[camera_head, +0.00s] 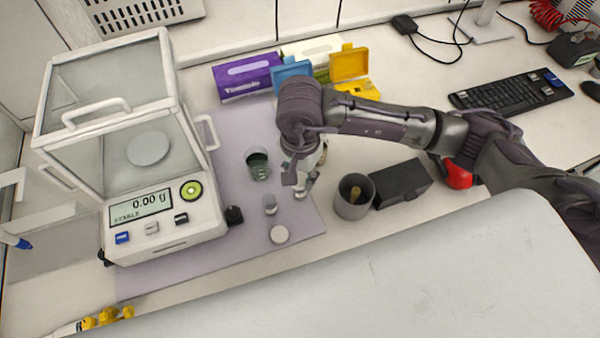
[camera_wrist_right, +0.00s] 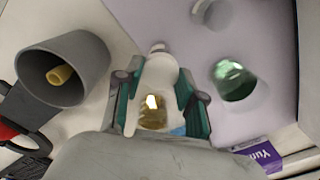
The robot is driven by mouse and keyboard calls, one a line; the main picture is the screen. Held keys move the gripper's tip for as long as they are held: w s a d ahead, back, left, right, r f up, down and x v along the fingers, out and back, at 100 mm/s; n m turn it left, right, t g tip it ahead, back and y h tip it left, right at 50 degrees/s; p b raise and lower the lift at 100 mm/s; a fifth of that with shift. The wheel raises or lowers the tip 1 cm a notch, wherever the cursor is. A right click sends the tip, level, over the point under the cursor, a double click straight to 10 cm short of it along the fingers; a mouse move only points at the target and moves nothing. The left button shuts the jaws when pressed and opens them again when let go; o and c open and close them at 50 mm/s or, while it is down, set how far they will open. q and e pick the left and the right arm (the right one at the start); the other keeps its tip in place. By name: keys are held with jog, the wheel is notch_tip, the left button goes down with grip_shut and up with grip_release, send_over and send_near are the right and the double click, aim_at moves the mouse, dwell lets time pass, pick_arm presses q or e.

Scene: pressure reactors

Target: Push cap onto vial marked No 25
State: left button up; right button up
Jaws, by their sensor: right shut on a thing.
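My right gripper (camera_head: 302,180) reaches down over the right part of the lavender mat. In the right wrist view its two green-padded fingers (camera_wrist_right: 152,98) are closed around a small pale vial (camera_wrist_right: 153,112) with amber showing in it. A whitish rounded end (camera_wrist_right: 158,48) lies beyond the fingertips; I cannot tell whether it belongs to the held vial. A small clear vial-like piece (camera_head: 270,204) stands on the mat left of the gripper. A flat pale disc (camera_head: 279,234) lies in front of it. No number is readable, and I cannot identify a separate cap. My left gripper is not in view.
A balance (camera_head: 160,215) reading 0.00 g stands at left. A green-tinted glass (camera_head: 257,163) is behind the small piece. A grey cup (camera_head: 353,197) and a dark box (camera_head: 401,184) stand right of the gripper. Coloured boxes (camera_head: 247,76) are behind. The mat's front is clear.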

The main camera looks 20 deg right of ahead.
jog(key=shift+b, duration=0.45)
dwell(0.5)
dwell(0.3)
jog(key=o, duration=1.2)
jog(key=shift+r+p, duration=1.35)
jog(key=shift+r, duration=2.15)
grip_shut()
